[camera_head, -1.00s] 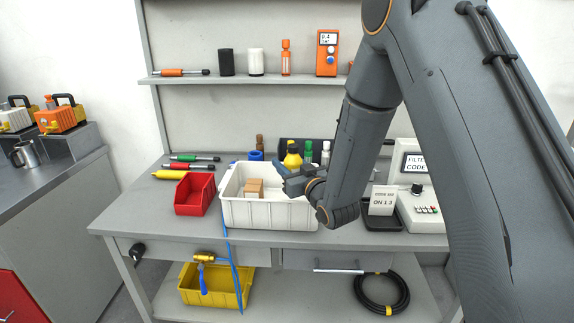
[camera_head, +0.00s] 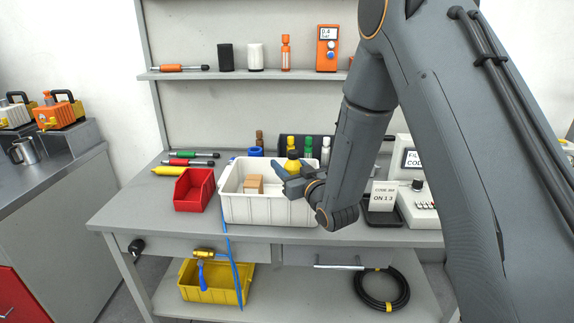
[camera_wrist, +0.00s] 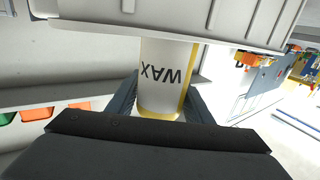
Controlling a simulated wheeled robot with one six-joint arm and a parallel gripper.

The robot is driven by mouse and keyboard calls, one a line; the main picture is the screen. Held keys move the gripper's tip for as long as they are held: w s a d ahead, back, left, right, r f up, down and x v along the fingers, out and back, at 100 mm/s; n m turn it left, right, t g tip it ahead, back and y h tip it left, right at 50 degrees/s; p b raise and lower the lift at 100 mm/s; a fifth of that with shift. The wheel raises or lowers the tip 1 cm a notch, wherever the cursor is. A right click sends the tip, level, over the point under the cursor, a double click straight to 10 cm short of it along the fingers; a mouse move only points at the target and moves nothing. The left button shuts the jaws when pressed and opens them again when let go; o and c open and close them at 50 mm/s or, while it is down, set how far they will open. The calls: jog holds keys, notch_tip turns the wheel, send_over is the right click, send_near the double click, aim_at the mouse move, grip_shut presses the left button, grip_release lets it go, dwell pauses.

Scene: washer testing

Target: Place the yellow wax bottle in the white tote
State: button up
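The yellow wax bottle (camera_head: 292,163) is at the fingertips of my gripper, over the right part of the white tote (camera_head: 262,211) in the head view. In the wrist view the bottle (camera_wrist: 164,78) has a white label reading WAX, upside down, with yellow at its edge. My gripper (camera_head: 291,173) reaches in from the right, and its fingers (camera_wrist: 163,100) press against both sides of the bottle. One end of the bottle is hidden by a pale ribbed wall in the wrist view. I cannot tell how high it is above the tote floor.
A brown box (camera_head: 253,184) lies inside the tote. A red bin (camera_head: 194,190) stands left of it. Several bottles stand behind, among them a green one (camera_head: 308,147) and one with a yellow cap (camera_head: 292,142). A sign (camera_head: 383,195) and a control box (camera_head: 420,205) are at right.

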jog(key=shift+o, duration=1.1)
jog(key=shift+r, duration=0.1)
